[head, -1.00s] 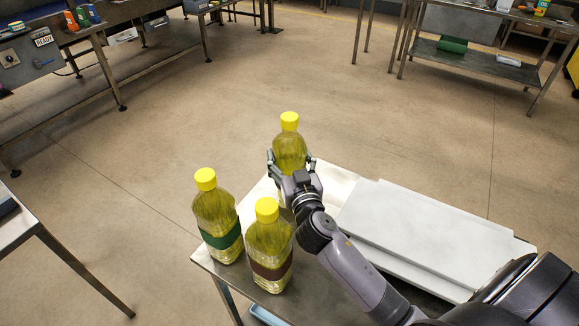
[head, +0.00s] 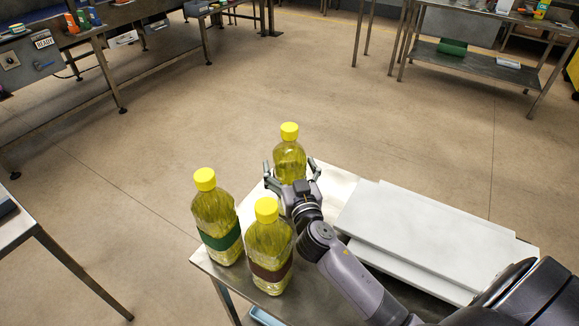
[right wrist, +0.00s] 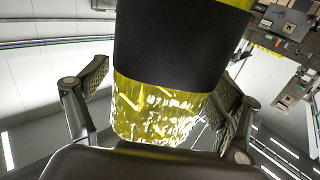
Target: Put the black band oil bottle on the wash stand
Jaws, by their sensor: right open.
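The black band oil bottle (head: 289,160), with yellow oil and a yellow cap, stands upright at the far corner of a metal stand (head: 250,293). Its black band (right wrist: 170,45) shows in the right wrist view and is hidden by my gripper in the head view. My right gripper (head: 290,181) is open, with its fingers spread on either side of the bottle; gaps show between the fingers and the bottle in the right wrist view. The bottle's base is hidden in the head view. My left gripper is not in view.
A green-banded bottle (head: 216,225) and a brown-banded bottle (head: 269,255) stand at the stand's left, close to my right arm. White boards (head: 430,235) lie on the stand's right. Other metal tables (head: 475,70) stand across the open floor.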

